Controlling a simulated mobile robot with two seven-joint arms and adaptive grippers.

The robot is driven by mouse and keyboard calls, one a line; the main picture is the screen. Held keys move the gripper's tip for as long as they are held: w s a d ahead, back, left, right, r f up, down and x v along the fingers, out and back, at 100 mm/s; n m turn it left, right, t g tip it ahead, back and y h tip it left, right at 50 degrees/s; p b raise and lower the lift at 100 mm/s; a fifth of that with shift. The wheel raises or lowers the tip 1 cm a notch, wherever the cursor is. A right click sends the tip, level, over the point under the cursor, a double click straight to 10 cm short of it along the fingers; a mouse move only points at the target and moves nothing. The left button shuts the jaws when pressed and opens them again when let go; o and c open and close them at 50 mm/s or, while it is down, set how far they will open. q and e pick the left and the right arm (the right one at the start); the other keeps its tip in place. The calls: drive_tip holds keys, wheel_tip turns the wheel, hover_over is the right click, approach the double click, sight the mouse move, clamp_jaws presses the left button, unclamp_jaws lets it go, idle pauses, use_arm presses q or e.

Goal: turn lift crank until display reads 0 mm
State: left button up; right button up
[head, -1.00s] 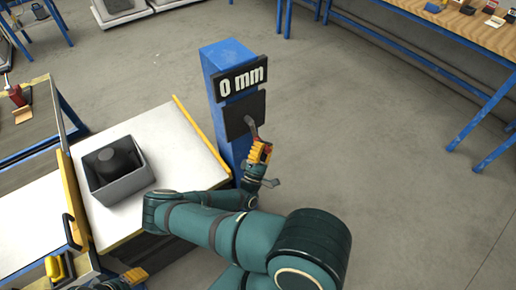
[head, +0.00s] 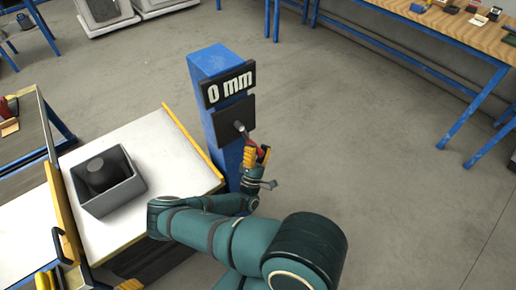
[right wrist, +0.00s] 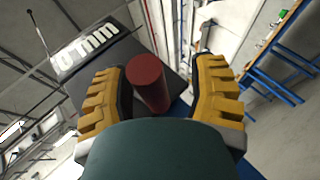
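The display (head: 229,85) on the blue post (head: 207,64) reads 0 mm. Below it is a dark plate (head: 227,121) carrying the lift crank (head: 243,132), whose arm points down and to the right. My right gripper (head: 256,157) is at the crank's handle. In the right wrist view, the red handle (right wrist: 148,83) stands between the two yellow-padded fingers of my right gripper (right wrist: 165,88). The fingers are wide apart, with a clear gap on the right side of the handle. A small yellow part at the bottom edge looks like my left gripper (head: 129,284); its fingers cannot be made out.
A white platform (head: 178,160) with yellow edges adjoins the post and bears a grey bin (head: 117,198) with a dark round object (head: 101,174). A wooden-topped bench (head: 440,27) stands at the upper right. The floor right of the post is clear.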

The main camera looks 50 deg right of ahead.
drive_tip(key=shift+a, duration=0.1)
drive_tip(key=v, duration=1.2)
drive_tip(key=shift+w+a+r+g, duration=0.1)
drive_tip(key=shift+w+g, duration=0.05)
drive_tip(key=shift+g, duration=0.25)
clamp_jaws()
drive_tip(key=w+a+n+g+y+p, duration=0.1)
drive_tip(key=w+a+n+g+y, duration=0.2)
drive_tip(key=w+a+n+g, duration=0.75)
drive_tip(key=s+d+r+m+g, duration=0.2)
drive_tip(key=s+d+r, duration=0.1)
drive_tip(key=d, duration=0.5)
drive_tip(key=s+d+r+m+g+p, duration=0.1)
drive_tip(key=s+d+r+m+g, duration=0.1)
drive_tip(key=d, duration=0.5)
drive_tip(key=shift+s+d+r+m, duration=0.35)
drive_tip(key=shift+s+r, duration=0.4)
drive_tip(key=shift+r, duration=0.05)
